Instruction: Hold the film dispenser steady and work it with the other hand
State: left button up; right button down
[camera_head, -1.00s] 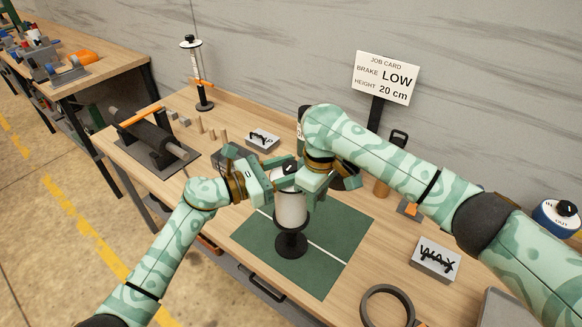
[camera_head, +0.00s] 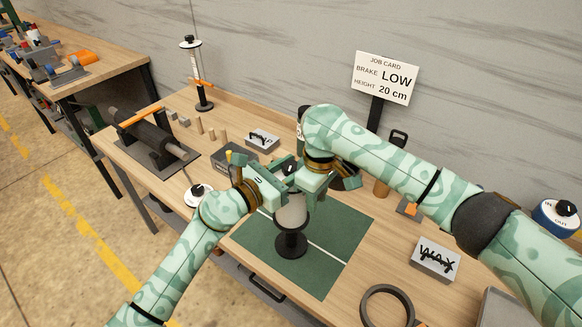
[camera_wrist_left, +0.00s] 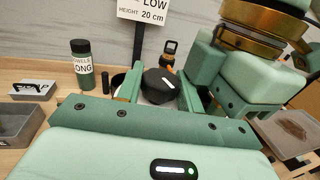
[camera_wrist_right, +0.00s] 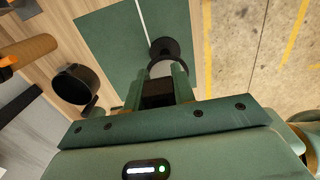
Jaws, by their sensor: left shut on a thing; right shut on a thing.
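The film dispenser is a white roll (camera_head: 291,211) standing upright on a round black base (camera_head: 291,245) on the green mat (camera_head: 338,247). Its black top knob (camera_head: 289,165) has a white mark. My left gripper (camera_head: 283,177) is at the dispenser's top. In the left wrist view the black knob (camera_wrist_left: 159,84) shows between its fingers, and it is shut there. My right gripper (camera_head: 302,184) is shut on the dispenser's upper part from the right. The exact grip is hidden by the fingers. The black base (camera_wrist_right: 166,48) shows beyond them in the right wrist view.
The job card (camera_head: 386,78) reads brake LOW, height 20 cm. A black roller (camera_head: 145,140) is at the left. The mat's front is clear.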

pick_arm(q)
jog(key=shift+f+n+t+y, duration=0.15)
jog(key=shift+n+t+y, duration=0.55)
jog(key=shift+t+y, duration=0.1)
jog(key=o, duration=0.7)
jog(key=shift+c, duration=0.2)
jog(key=shift+a, duration=0.1)
